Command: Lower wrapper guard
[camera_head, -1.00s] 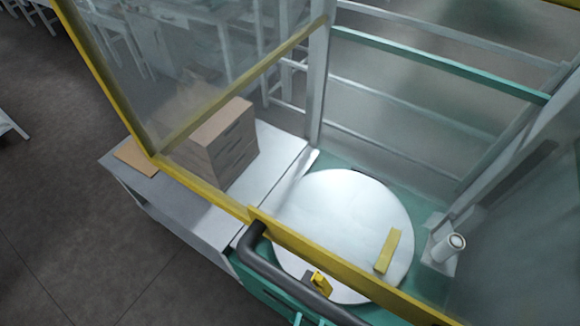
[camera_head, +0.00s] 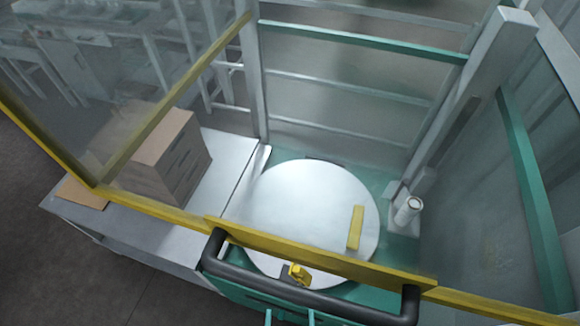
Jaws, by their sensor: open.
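The wrapper guard is a clear panel in a yellow frame (camera_head: 320,258). Its lower bar crosses in front of the round white turntable (camera_head: 305,205). A dark grey bar handle (camera_head: 300,293) is fixed along that lower bar and shows from end to end. My gripper (camera_head: 290,317) shows only as two light teal fingertips at the bottom edge, spread apart and empty. They appear just below the handle in the picture; whether they touch it cannot be told. The rest of my gripper is out of view.
A yellow strip (camera_head: 355,228) lies on the turntable. A small yellow part (camera_head: 298,273) shows behind the handle. A white cylinder (camera_head: 407,209) stands at right. A cardboard box (camera_head: 165,158) is on the white table (camera_head: 215,185) at left. Posts and clear panels enclose the back and right.

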